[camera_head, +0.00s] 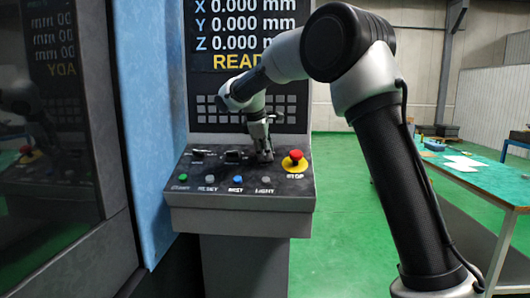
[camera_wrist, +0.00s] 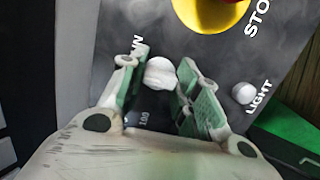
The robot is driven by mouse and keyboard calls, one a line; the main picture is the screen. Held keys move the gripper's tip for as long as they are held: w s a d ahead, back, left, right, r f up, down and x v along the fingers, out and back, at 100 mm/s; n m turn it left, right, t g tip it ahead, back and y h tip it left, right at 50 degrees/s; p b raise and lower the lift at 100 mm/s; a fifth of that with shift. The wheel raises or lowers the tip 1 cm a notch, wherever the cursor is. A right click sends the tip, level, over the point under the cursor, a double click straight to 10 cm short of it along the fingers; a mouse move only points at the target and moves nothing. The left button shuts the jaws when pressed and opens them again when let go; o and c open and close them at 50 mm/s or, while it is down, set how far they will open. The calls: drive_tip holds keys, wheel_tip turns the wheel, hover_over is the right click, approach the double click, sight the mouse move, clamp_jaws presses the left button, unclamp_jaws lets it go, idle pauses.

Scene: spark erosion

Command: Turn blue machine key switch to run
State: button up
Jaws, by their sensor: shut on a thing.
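The control panel (camera_head: 240,192) of the blue machine slopes toward me in the head view. My gripper (camera_head: 264,148) is at its upper right, left of the red stop button. In the wrist view my gripper (camera_wrist: 157,88) has its two green-lined fingers on either side of a pale, rounded knob (camera_wrist: 160,73) and is shut on it. A partly hidden label that seems to end in "UN" is next to the knob, and "100" is printed below it. The knob's pointing direction cannot be told, nor whether it is the key switch.
The red stop button (camera_head: 296,156) sits on a yellow base, close to my gripper. Green, grey, blue and white buttons line the panel's front. Two dark controls (camera_head: 232,156) lie to the left. The screen above reads "READY", partly hidden. A green-topped table (camera_head: 480,175) stands at right.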

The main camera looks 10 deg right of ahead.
drive_tip(key=m, duration=0.5)
drive_tip(key=shift+m+g+y, duration=0.3)
drive_tip(key=shift+m+g, duration=0.1)
drive_tip(key=shift+m, duration=0.3)
drive_tip(key=o, duration=1)
drive_tip(key=shift+r, duration=0.1)
drive_tip(key=v, duration=1.2)
drive_tip(key=shift+w, duration=0.1)
